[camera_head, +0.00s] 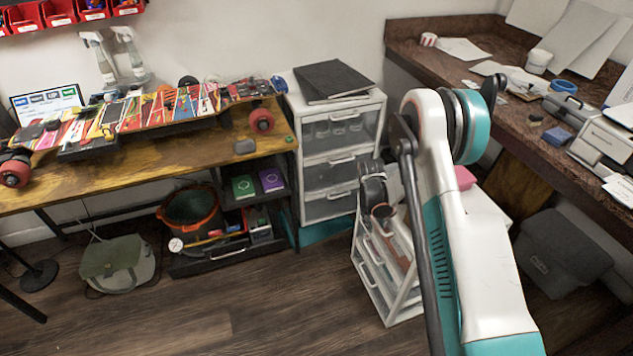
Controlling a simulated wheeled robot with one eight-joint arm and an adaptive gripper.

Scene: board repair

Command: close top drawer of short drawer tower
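The short drawer tower (402,306) is a white frame with clear-fronted drawers. It stands on the floor right of centre, and my arm hides much of its right side and top. Its top drawer (384,246) is partly covered by my gripper and seems to stand out from the frame, with something brownish showing there; how far out it is, I cannot tell. My gripper (381,212), small and dark, is at the upper left of this tower, close to the top drawer. Whether it touches the drawer is unclear, and its fingers are too small to read.
A taller white drawer tower (312,162) with black folders (340,78) on top stands behind, to the left. A pink box (465,178) shows behind my arm. A dark grey bin (562,250) is under the right-hand bench (480,98). Floor (270,300) at front left is clear.

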